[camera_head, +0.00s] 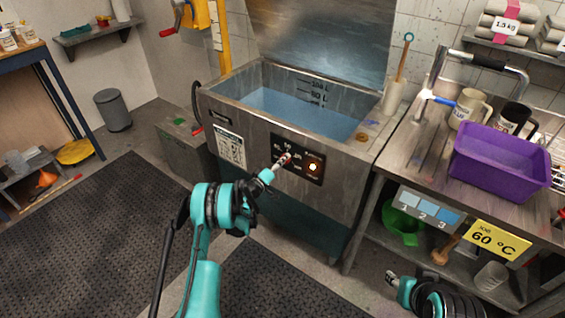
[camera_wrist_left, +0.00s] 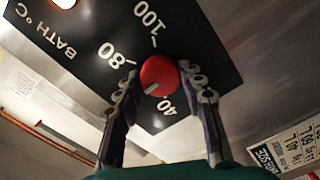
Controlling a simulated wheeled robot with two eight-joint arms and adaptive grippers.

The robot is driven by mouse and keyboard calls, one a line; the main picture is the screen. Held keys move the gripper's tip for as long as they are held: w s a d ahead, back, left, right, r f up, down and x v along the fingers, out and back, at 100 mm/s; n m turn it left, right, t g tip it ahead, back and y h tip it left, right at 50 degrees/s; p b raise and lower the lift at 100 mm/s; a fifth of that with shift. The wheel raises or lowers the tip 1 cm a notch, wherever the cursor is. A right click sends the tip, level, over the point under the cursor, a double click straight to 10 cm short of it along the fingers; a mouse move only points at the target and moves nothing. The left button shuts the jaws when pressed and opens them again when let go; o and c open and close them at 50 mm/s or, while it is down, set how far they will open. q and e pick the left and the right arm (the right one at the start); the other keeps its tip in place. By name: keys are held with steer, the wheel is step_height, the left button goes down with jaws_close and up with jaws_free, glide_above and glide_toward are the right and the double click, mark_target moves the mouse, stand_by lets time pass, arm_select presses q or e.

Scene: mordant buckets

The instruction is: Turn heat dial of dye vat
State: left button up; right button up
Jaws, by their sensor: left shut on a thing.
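The dye vat (camera_head: 235,120) is a grey metal tub of blue liquid with its lid raised. Its black control panel (camera_head: 318,172) is on the front. The red heat dial (camera_wrist_left: 160,76) shows in the left wrist view, on a scale marked BATH °C with 40, 80 and 100 visible. A white mark on the dial points down-left in that view, between 80 and 40. My left gripper (camera_head: 283,161) is shut on the dial, one finger on each side. My right gripper (camera_head: 391,279) is low at the bottom right, away from the vat; its fingers are too small to judge.
A steel bench (camera_head: 415,150) stands right of the vat with a purple tub (camera_head: 500,165) and mugs (camera_head: 469,108). A yellow 60 °C sign (camera_head: 497,240) hangs on its front. A lit orange lamp (camera_head: 313,167) is beside the dial. Dark mats (camera_head: 90,230) cover clear floor at left.

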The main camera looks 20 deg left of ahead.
stand_by(0.3)
arm_select(q)
steer(key=o, duration=1.2)
steer(key=shift+c, duration=0.2)
steer(key=shift+s, duration=0.1)
steer(key=v, duration=0.7)
steer(key=shift+s, duration=0.15)
steer(key=shift+r, duration=0.1)
